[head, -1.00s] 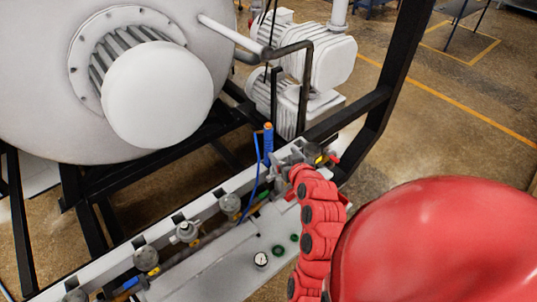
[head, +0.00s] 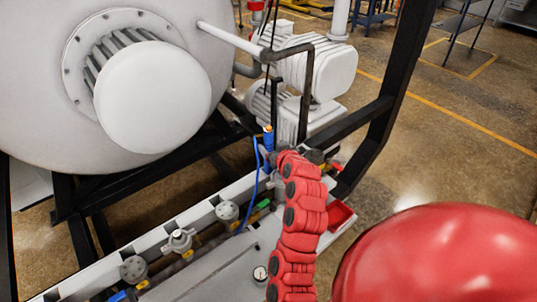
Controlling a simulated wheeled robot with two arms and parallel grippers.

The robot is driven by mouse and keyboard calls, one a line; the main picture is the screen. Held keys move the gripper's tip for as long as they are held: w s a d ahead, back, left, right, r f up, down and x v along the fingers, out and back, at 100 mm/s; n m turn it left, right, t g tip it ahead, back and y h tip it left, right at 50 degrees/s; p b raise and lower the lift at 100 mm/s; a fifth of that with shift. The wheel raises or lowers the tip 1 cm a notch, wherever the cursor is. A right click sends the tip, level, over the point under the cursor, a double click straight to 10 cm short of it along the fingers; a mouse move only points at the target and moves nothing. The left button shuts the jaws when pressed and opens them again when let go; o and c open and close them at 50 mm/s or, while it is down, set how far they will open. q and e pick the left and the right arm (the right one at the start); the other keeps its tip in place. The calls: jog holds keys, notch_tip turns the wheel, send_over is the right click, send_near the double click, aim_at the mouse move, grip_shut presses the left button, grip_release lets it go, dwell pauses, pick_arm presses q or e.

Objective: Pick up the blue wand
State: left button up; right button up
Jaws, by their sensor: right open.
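The blue wand (head: 268,142) stands upright, with an orange tip, at the far end of the pale manifold panel beside the furnace frame. A thin blue hose loops down on its left. My right gripper (head: 284,157), dark at the end of my red jointed arm, is close to the wand's lower right side. It is open; its fingers are small and partly hidden, and I cannot tell whether they touch the wand. The wand's lower end is partly hidden by the gripper. My left gripper is not in view.
The big grey furnace vessel (head: 45,115) fills the upper left. White pumps (head: 325,72) stand behind the wand. A black frame post (head: 400,70) rises to the right. Valve knobs (head: 180,241) and a gauge (head: 260,273) line the panel. A red tray (head: 340,215) lies right of my arm.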

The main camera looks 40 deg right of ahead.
aim_at(270, 145)
jog(key=shift+p+x, duration=1.5)
jog(key=shift+p, duration=0.05)
jog(key=shift+w+d+f+p, duration=0.25)
jog(key=shift+w+f+p, duration=0.05)
jog(key=shift+w+f, duration=0.55)
jog(key=shift+r, duration=0.1)
grip_shut()
